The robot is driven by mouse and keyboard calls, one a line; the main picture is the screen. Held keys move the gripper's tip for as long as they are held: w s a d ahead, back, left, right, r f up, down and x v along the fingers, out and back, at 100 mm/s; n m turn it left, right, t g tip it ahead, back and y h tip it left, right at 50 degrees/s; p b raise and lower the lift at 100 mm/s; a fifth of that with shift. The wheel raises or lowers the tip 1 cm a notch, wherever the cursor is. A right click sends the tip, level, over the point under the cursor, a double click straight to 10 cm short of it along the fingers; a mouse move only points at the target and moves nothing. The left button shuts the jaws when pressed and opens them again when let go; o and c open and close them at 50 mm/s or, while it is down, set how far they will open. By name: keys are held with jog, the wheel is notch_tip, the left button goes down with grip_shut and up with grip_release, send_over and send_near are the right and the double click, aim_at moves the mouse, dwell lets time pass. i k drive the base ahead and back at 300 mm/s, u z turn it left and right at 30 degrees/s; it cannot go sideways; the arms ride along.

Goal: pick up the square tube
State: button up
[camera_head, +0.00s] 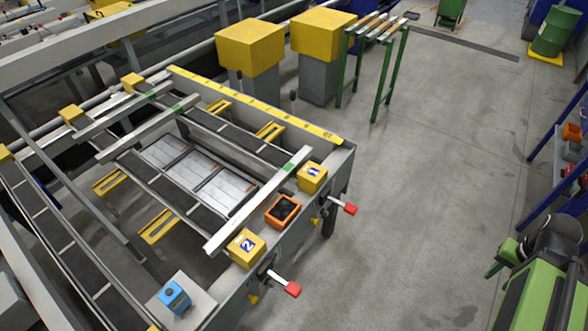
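Three long pale metal bars lie across the runout table, each with a green mark. The nearest bar (255,204) lies along the front edge beside the yellow blocks numbered 1 (312,178) and 2 (246,248). A second bar (145,131) and a third bar (112,116) lie farther back on the left, roughly parallel to each other. I cannot tell from their ends which of them is the square tube. The table's front frame (285,245) is grey. My gripper is not in view.
An orange-rimmed box (283,211) sits between the numbered blocks. Red-tipped levers (291,289) stick out in front. A blue device (174,296) stands at the near corner. Green equipment (548,290) is at lower right. The grey floor (430,180) right of the table is clear.

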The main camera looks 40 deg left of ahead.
aim_at(224, 235)
jog(key=i, duration=1.9)
jog(key=u, duration=1.1)
jog(key=k, duration=0.2)
jog(key=u, duration=3.5)
jog(key=i, duration=0.9)
jog(key=u, duration=0.3)
